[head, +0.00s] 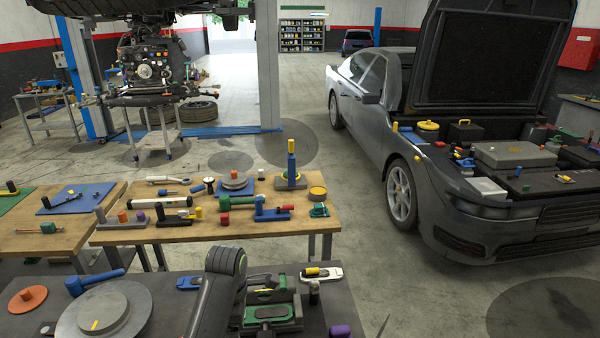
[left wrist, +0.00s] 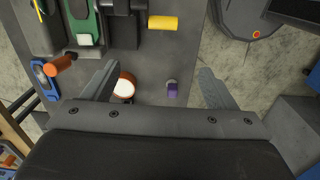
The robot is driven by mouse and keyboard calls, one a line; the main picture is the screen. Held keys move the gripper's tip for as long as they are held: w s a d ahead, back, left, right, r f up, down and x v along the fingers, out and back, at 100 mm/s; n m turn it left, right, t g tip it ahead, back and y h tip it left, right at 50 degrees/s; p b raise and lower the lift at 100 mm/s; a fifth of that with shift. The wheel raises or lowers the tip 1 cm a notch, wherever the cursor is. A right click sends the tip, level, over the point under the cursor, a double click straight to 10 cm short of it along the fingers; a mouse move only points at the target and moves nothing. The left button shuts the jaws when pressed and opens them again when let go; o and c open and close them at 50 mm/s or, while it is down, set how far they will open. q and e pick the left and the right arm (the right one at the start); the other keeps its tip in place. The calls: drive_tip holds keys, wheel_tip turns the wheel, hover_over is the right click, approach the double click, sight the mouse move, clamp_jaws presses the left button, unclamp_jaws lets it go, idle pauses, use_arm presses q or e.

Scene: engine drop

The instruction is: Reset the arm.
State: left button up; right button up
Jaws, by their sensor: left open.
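My left gripper (left wrist: 158,85) shows in the left wrist view with its two grey fingers spread wide and nothing held between them. It is over a dark grey bench top (left wrist: 148,60). Between the fingers in the picture are an orange and white round piece (left wrist: 124,88) and a small purple piece (left wrist: 172,88), both apparently below on the bench. In the head view a dark arm link (head: 226,262), probably mine, rises from the bottom edge over the near bench; no gripper fingers can be made out there. My right gripper is in neither view.
The near bench carries a round grey plate (head: 105,312), a blue-handled tool (head: 93,282), a green tool (head: 272,312) and a purple piece (head: 340,331). A wooden bench (head: 160,236) full of parts stands behind. A grey car (head: 400,150) with its hood up stands right. Floor lies between.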

use_arm(q)
drive_tip(key=s+a+f+m+t, duration=0.1)
drive_tip(key=s+a+f+m, duration=0.35)
drive_tip(key=s, duration=0.25)
drive_tip(key=s+a+f+m+t, duration=0.1)
drive_tip(key=s+a+f+m, duration=0.3)
drive_tip(key=s, duration=0.3)
drive_tip(key=s+a+r+m+t+y, duration=0.15)
drive_tip(key=s+a+m, duration=0.3)
drive_tip(key=s, duration=0.45)
drive_tip(key=s+a+r+m, duration=0.3)
drive_tip(key=s+m, duration=0.2)
drive_tip(key=s, duration=0.4)
wheel_tip(320, 180, down, 33)
drive_tip(key=a+g+b, duration=0.1)
drive_tip(key=a+b, duration=0.1)
drive_tip(key=b, duration=0.6)
drive_tip(key=s+f+b, duration=0.3)
drive_tip(key=s+f, duration=0.4)
drive_tip(key=f, duration=0.4)
drive_tip(key=s+d+f+g+b, duration=0.1)
drive_tip(key=s+f+b, duration=0.2)
drive_tip(key=s+f, duration=0.5)
wheel_tip(320, 180, down, 3)
drive_tip(key=shift+d+r, duration=0.1)
drive_tip(key=shift+d, duration=0.15)
